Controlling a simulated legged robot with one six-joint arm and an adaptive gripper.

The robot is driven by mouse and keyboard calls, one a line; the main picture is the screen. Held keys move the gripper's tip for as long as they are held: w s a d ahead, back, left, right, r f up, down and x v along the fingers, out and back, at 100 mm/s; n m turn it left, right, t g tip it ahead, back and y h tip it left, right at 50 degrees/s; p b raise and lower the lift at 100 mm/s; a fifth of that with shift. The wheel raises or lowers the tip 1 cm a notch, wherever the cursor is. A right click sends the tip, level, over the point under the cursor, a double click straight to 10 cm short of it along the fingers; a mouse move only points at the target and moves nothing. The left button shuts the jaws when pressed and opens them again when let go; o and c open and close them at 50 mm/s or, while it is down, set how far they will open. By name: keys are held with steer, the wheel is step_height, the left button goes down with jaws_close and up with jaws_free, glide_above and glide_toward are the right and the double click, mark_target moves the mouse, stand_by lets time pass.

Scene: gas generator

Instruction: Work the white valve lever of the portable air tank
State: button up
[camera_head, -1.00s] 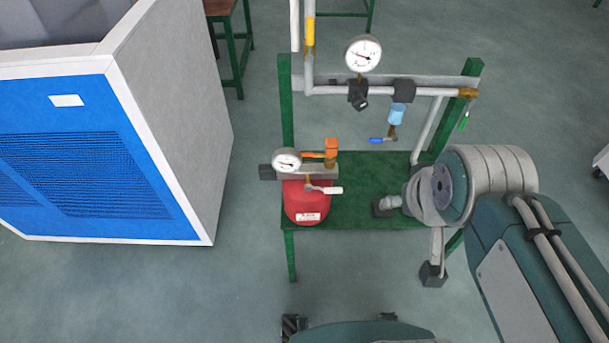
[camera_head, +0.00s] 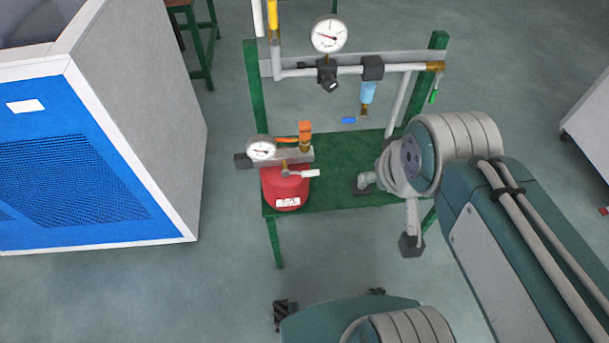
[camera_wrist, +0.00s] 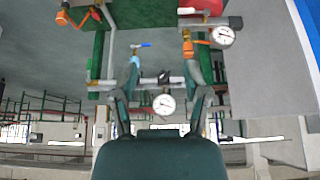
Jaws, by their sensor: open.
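The portable air tank (camera_head: 285,190) is red and stands at the left end of the green stand. Its white valve lever (camera_head: 305,173) points right from the tank's top, below an orange-handled valve (camera_head: 305,137) and beside a round gauge (camera_head: 261,149). My gripper (camera_head: 388,214) is open and empty, right of the tank and clearly apart from the lever. In the wrist view, the fingers of my gripper (camera_wrist: 160,104) are spread, and part of the red tank (camera_wrist: 202,6) shows at the top edge. A small white piece near it may be the lever; I cannot tell.
The green stand (camera_head: 345,175) carries grey pipes, an upper gauge (camera_head: 328,34) and a small blue-handled valve (camera_head: 349,120) behind the tank. A large blue and grey cabinet (camera_head: 70,190) stands at the left. Floor in front of the stand is clear.

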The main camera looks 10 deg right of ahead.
stand_by(0.4)
steer(key=w+a+f+m+g+y, duration=0.2)
steer(key=w+f+m+g+y, duration=0.25)
steer(key=w+g, duration=0.2)
steer(key=m+g+y, duration=0.2)
steer(key=m+y, duration=0.5)
steer(key=y, duration=0.2)
glide_toward(304, 174)
steer(key=s+r, duration=0.4)
steer(key=r, duration=0.1)
step_height(304, 174, down, 9)
steer(key=w+d+m+t+y, duration=0.2)
steer(key=w+m+t+y, duration=0.1)
steer(key=m+y, duration=0.15)
steer(key=shift+g, duration=0.25)
steer(key=a, duration=1)
steer(key=shift+s+a+f, duration=0.2)
steer(key=shift+a+f, duration=0.1)
steer(key=shift+a, duration=0.05)
jaws_close()
